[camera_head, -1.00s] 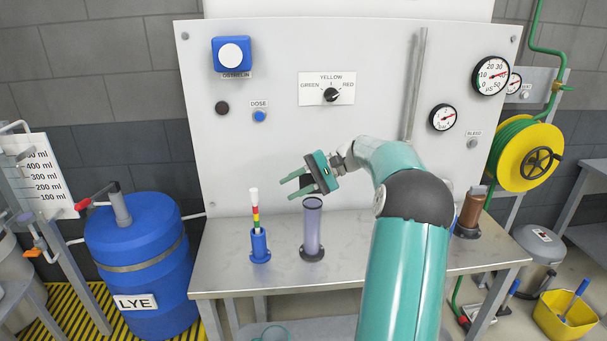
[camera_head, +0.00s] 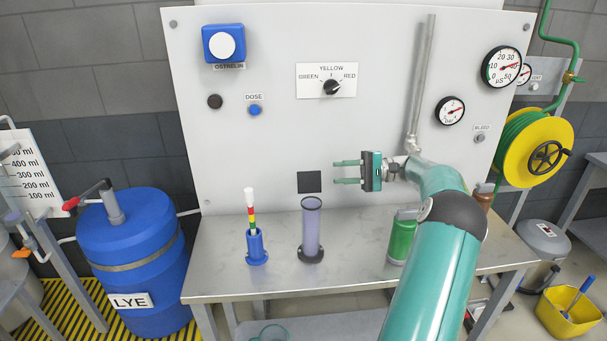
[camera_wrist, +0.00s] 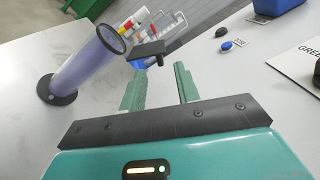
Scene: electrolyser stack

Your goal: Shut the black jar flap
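The black flap (camera_head: 309,181) is a small dark square standing upright behind and above the rim of the pale violet clear jar (camera_head: 311,230). The jar stands upright on the bench with its top uncovered. My gripper (camera_head: 335,172) is to the right of the flap at about its height, with its fingers pointing left toward it. The two fingers are parallel and apart, with nothing between them, and a gap separates them from the flap. In the wrist view the jar (camera_wrist: 88,62) is at upper left, and the flap (camera_wrist: 147,52) shows just beyond the fingertips.
A blue holder (camera_head: 257,246) with a striped stick stands left of the jar. A green container (camera_head: 402,237) stands to the right, partly behind my arm. The panel behind carries a selector knob (camera_head: 331,87) and a vertical pipe (camera_head: 421,80). The bench (camera_head: 353,265) is clear between jar and green container.

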